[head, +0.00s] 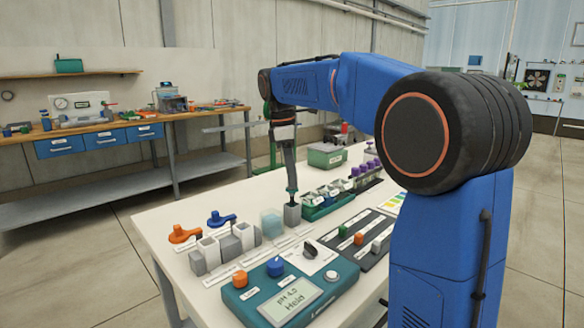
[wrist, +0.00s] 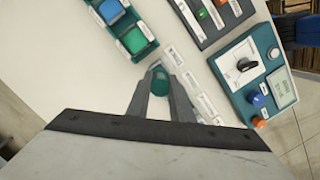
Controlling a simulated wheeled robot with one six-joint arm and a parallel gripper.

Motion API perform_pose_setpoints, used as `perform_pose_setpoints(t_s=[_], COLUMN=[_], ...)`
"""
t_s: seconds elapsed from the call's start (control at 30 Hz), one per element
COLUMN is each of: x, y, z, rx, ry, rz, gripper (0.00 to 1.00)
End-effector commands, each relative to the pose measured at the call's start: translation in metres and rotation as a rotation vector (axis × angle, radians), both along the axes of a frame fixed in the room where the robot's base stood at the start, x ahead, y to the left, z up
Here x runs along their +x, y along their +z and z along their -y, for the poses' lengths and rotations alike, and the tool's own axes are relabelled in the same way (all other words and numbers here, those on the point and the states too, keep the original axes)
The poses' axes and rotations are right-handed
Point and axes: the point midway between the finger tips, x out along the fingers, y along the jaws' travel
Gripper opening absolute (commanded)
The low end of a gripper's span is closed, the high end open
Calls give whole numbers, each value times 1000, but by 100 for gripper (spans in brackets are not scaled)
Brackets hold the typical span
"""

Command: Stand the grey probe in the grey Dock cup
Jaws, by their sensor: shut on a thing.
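Between the fingers in the wrist view (wrist: 158,80), a round green top (wrist: 161,84) shows, which looks like the probe's end. The probe's body is mostly hidden by the fingers. A grey square cup (head: 292,214) stands directly under the gripper in the head view and looks like the Dock cup. I cannot tell how far the probe's lower end is inside it, or read its label.
Left of the cup stand a pale translucent block (head: 271,222) and a row of grey and white cups (head: 209,251) with orange (head: 184,233) and blue (head: 221,217) pieces.

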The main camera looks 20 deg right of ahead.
Motion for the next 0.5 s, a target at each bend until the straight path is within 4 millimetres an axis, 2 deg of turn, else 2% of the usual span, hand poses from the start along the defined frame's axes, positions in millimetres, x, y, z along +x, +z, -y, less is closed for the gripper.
perform_pose_setpoints(t_s=[0.5], x=[0], y=[-35], z=[0], rx=[0], ry=[1], rz=[0], gripper=[0])
